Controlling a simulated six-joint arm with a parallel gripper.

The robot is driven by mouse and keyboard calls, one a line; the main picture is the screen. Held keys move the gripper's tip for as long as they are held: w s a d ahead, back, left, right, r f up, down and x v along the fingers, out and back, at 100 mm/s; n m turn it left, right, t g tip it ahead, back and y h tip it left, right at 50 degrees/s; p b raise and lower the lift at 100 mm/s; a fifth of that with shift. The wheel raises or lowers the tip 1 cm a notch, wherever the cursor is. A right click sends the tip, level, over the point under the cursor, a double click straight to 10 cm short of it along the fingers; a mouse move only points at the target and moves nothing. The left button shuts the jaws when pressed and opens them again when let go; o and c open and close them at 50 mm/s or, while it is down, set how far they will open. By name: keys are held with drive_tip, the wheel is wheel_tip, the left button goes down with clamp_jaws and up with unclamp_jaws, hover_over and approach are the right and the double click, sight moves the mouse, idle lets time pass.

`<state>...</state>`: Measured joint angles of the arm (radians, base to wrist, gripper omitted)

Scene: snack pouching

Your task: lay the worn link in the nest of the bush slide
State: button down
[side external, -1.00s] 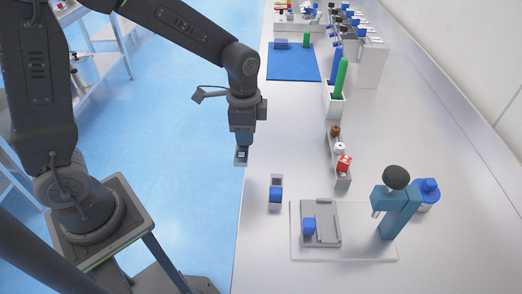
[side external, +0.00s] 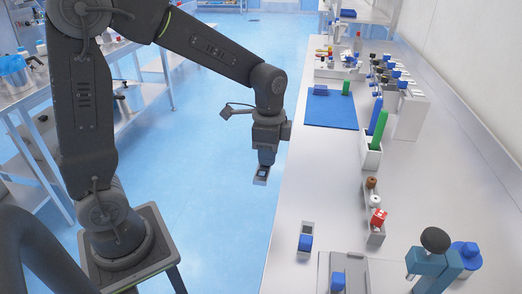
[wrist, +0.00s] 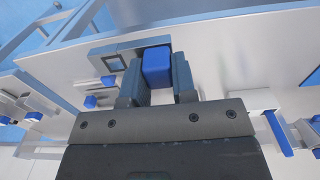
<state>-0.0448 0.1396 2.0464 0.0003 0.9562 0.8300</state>
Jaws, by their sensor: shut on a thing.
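My gripper (side external: 262,166) is shut on a link with a blue grip block (wrist: 157,65), held clear of the bench, left of its edge. The link's grey end with a square opening (wrist: 115,62) sticks out beside the fingers in the wrist view, and hangs below them in the side view (side external: 261,177). Wear on it cannot be made out. A grey plate with a blue block, apparently the bush slide (side external: 355,264), lies at the bottom of the side view, cut off by the frame. I cannot make out its nest.
A similar grey and blue piece (side external: 306,240) lies near the bench's left edge. A teal press with a dark knob (side external: 430,262) stands right of the plate. A narrow rack (side external: 376,232) and a white holder with green and blue sticks (side external: 371,155) stand behind. A blue mat (side external: 331,113) lies farther back.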

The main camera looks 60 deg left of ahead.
drive_tip(key=w+d+f, duration=0.1)
drive_tip(key=d, duration=0.8)
drive_tip(key=w+d+f, duration=0.1)
drive_tip(key=d, duration=0.8)
drive_tip(key=w+d, duration=0.1)
drive_tip(key=d, duration=0.8)
drive_tip(key=shift+w+d+f, duration=0.2)
drive_tip(key=shift+d+f, duration=0.1)
drive_tip(key=shift+f, duration=0.1)
drive_tip(key=shift+f, duration=2.1)
drive_tip(key=shift+a+f, duration=0.1)
drive_tip(key=shift+f, duration=0.75)
drive_tip(key=c, duration=0.8)
unclamp_jaws()
drive_tip(key=shift+c, duration=0.2)
wheel_tip(320, 180, up, 14)
